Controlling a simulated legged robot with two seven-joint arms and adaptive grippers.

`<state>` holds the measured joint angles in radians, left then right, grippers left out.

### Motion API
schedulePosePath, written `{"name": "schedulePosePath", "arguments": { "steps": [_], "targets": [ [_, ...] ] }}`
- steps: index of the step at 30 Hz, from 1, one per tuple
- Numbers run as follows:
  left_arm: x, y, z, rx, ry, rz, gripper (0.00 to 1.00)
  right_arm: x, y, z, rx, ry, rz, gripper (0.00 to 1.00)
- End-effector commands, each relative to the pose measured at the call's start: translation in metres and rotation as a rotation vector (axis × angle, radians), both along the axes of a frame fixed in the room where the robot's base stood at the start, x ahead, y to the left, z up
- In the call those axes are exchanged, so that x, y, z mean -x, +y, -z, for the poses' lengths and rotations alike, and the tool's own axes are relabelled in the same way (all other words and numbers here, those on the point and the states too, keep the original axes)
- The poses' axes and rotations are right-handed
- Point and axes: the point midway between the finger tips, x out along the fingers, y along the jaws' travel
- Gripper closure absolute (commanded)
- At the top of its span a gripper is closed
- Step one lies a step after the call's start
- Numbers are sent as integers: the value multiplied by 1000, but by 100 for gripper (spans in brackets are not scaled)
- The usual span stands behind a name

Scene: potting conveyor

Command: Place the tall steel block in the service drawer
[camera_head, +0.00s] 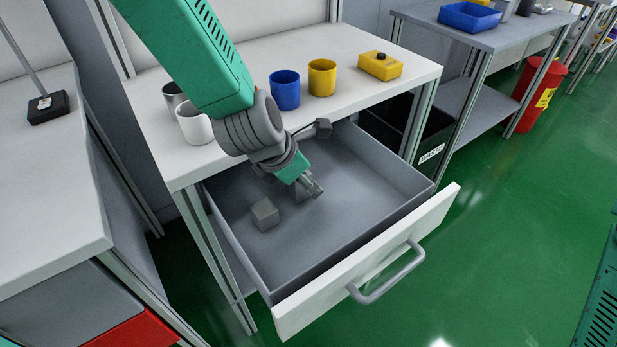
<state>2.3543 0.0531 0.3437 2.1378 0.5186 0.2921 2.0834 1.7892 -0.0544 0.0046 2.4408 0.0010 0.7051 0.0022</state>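The service drawer (411,204) is pulled out from under the white workbench, with a white front and a grey handle. A grey block (264,214) sits on the drawer floor toward the left; it may be the steel block, and looks about as tall as it is wide. My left arm reaches down over the bench into the drawer, and my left gripper (311,188) is low inside it, right of the block and apart from it. The fingers are small and dark here, so I cannot tell whether they are open or hold anything. My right gripper is out of view.
On the bench are a blue cup (285,90), a yellow cup (322,78), a white cup (194,124) and a yellow box with a black button (380,66). A black labelled bin (432,143) stands right of the drawer. The drawer's right half is clear.

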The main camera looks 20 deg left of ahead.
Motion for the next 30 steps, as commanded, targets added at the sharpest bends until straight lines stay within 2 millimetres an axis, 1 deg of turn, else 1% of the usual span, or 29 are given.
{"name": "schedulePosePath", "arguments": {
  "steps": [1,3,9,12,15,18,30],
  "targets": [
    [5,1,-14,1,-3,0,44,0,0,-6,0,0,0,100],
    [11,4,-29,0,-4,-1,44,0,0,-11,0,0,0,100],
    [30,12,-64,0,-2,1,44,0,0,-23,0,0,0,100],
    [37,15,-76,-1,-2,1,44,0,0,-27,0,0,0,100],
    [41,17,-83,-1,-2,1,44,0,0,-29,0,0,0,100],
    [43,18,-86,-1,-1,0,44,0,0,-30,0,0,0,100],
    [44,18,-86,0,0,1,44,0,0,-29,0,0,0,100]
  ]
}}
